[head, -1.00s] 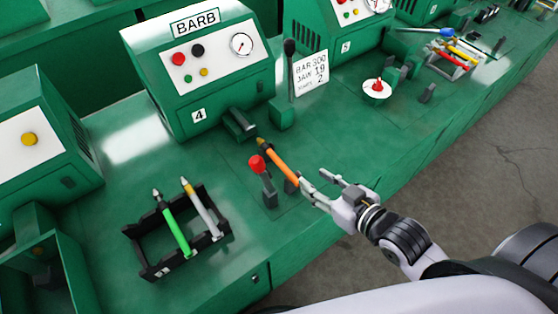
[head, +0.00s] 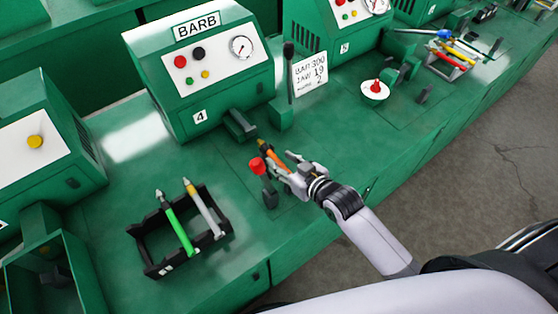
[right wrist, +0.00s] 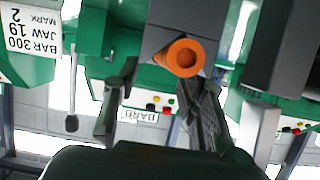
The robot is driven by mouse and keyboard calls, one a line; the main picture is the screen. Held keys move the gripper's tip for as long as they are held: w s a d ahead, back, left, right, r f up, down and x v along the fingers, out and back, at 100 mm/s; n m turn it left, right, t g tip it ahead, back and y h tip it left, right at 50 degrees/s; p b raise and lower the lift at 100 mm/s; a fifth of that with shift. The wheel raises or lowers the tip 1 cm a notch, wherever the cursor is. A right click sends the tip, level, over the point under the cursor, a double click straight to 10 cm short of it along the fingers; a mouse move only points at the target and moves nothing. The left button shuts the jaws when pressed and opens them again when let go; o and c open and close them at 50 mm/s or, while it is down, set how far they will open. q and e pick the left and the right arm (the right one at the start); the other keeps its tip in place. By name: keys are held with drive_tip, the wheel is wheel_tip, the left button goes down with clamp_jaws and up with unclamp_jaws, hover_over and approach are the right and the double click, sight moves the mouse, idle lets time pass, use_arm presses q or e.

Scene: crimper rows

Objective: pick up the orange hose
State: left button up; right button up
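The orange hose (head: 277,159) with a brass-coloured tip rests at a slant in front of machine 4, just right of a red-knobbed lever. In the right wrist view its round hollow end (right wrist: 183,57) faces the camera, close to the right-hand finger. My right gripper (head: 279,161) is at the hose's near end, partly covering it. In the right wrist view its two fingers (right wrist: 160,82) are spread apart with a gap between them. I cannot tell whether either finger touches the hose. My left gripper is not in view.
The red-knobbed lever (head: 257,165) stands right beside the hose and gripper. A black rack (head: 150,267) with a green and a grey hose is at lower left. Machine 4 (head: 165,90), marked BARB, stands behind.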

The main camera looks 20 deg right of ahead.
sight(276, 158)
drive_tip(key=x, duration=0.3)
drive_tip(key=shift+w+a+f, duration=0.1)
drive_tip(key=shift+f, duration=0.05)
drive_tip(key=shift+c, duration=0.4)
clamp_jaws()
